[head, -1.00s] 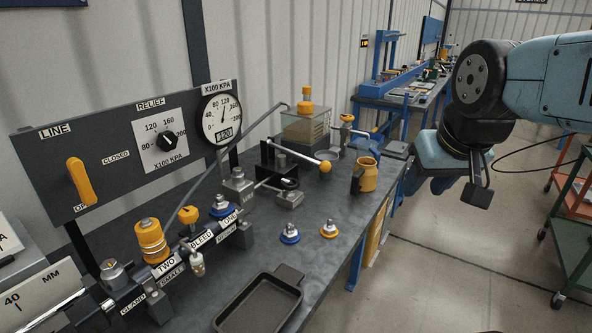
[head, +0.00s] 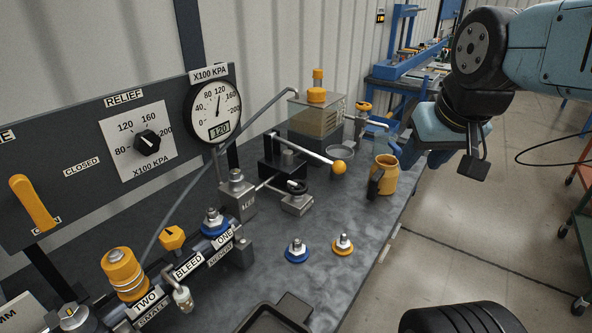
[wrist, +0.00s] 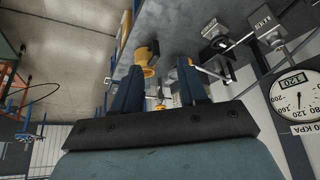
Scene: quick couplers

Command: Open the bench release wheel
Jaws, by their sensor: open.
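A small dark handwheel (head: 297,186), which looks like the release wheel, sits on a grey metal block (head: 297,204) on the bench, in front of the hand pump with its yellow-balled lever (head: 338,167). It seems to show in the wrist view as a dark knob (wrist: 222,43) on its block, upside down. My gripper (head: 402,150) is at the bench's right edge, beyond the yellow mug and well to the right of the wheel. In the wrist view my gripper (wrist: 160,85) has its two blue fingers apart, nothing held between them.
The yellow mug (head: 385,176) stands between my gripper and the wheel. A fluid tank (head: 318,117) is behind the pump. Blue (head: 297,250) and yellow (head: 342,244) couplers and a dark tray (head: 275,318) are nearer. The gauge (head: 214,110) reads 120.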

